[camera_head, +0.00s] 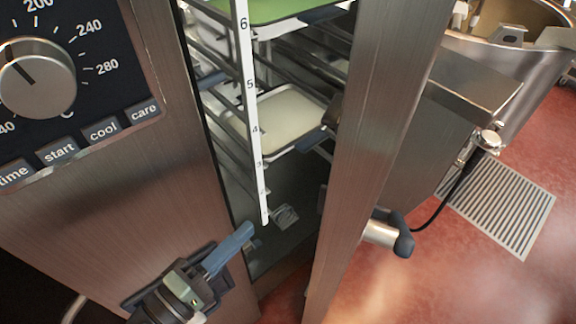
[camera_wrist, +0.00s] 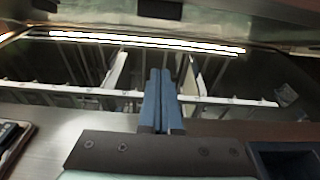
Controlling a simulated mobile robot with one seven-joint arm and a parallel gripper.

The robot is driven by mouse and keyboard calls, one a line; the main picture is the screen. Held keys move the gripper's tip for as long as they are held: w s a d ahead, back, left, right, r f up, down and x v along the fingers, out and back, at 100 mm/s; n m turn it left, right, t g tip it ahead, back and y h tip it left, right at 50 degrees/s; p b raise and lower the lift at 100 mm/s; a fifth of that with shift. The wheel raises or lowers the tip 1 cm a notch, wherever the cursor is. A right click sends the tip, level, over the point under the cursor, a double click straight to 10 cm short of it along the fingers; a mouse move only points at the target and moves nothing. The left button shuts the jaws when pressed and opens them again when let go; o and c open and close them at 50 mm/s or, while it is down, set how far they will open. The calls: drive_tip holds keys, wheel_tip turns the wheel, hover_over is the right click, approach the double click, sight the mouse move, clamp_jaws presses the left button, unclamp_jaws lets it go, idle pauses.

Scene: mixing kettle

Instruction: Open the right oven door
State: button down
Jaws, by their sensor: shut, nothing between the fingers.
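The right oven door (camera_head: 372,130) stands open at an angle, its near edge toward me and the oven's inside showing to its left. Its handle (camera_head: 384,234), metal with a dark end, sticks out on the door's outer side, to the right. My gripper (camera_head: 245,237) is at the lower left of the opening, in front of the oven's front frame, apart from the door and handle. In the wrist view its blue fingers (camera_wrist: 162,92) are shut together, empty, pointing at the rack inside. The door handle is not clear in the wrist view.
A numbered white rack strip (camera_head: 250,110) and trays (camera_head: 290,118) are inside the oven. The control panel (camera_head: 70,80) with its knob is left. A metal kettle (camera_head: 510,55) stands back right. Red floor with a drain grate (camera_head: 500,205) lies clear right of the door.

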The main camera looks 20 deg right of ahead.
drive_tip(key=w+d+p, duration=0.1)
drive_tip(key=d+p, duration=0.2)
drive_tip(key=d, duration=0.8)
drive_tip(key=shift+w+d+r, duration=0.15)
drive_tip(key=shift+w, duration=0.25)
